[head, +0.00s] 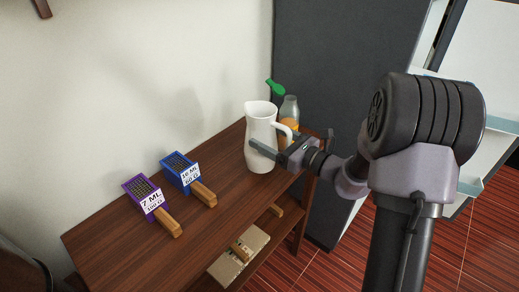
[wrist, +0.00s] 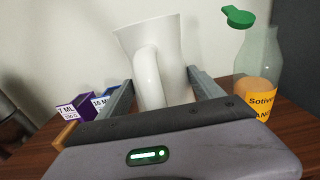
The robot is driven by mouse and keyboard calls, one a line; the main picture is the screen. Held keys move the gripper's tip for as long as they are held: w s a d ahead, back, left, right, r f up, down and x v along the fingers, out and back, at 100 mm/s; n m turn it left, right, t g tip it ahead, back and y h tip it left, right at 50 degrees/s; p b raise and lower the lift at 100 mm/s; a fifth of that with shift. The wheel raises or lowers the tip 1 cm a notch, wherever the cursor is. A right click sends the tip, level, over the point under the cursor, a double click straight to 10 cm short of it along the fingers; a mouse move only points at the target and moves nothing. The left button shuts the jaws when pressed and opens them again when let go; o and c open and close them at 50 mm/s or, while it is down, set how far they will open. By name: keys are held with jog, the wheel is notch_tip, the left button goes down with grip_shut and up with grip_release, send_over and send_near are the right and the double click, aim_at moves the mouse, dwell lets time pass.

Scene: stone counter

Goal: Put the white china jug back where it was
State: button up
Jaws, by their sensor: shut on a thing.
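The white china jug (head: 262,135) stands upright at the right end of the brown wooden table (head: 130,245). My gripper (head: 268,151) is shut on the jug, with one finger across its near side. In the wrist view the jug (wrist: 172,45) sits between the two fingers of my gripper (wrist: 160,85), its handle towards the camera. The jug's base is hidden in the wrist view. I cannot tell whether its base touches the table or is slightly above it.
A bottle with orange contents (head: 290,108) and a green top (head: 275,87) stands close behind the jug, to its right. Purple (head: 144,189) and blue (head: 179,168) labelled boxes with wooden blocks lie left. The table is clear between them and the jug. A dark panel (head: 335,90) rises behind.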

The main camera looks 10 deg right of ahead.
jog(key=shift+w+a, duration=0.8)
jog(key=shift+a, duration=0.3)
notch_tip(320, 180, down, 4)
jog(key=b, duration=0.2)
jog(key=shift+r+b, duration=0.1)
jog(key=shift+b, duration=0.2)
jog(key=shift+r, duration=0.1)
jog(key=o, duration=2.1)
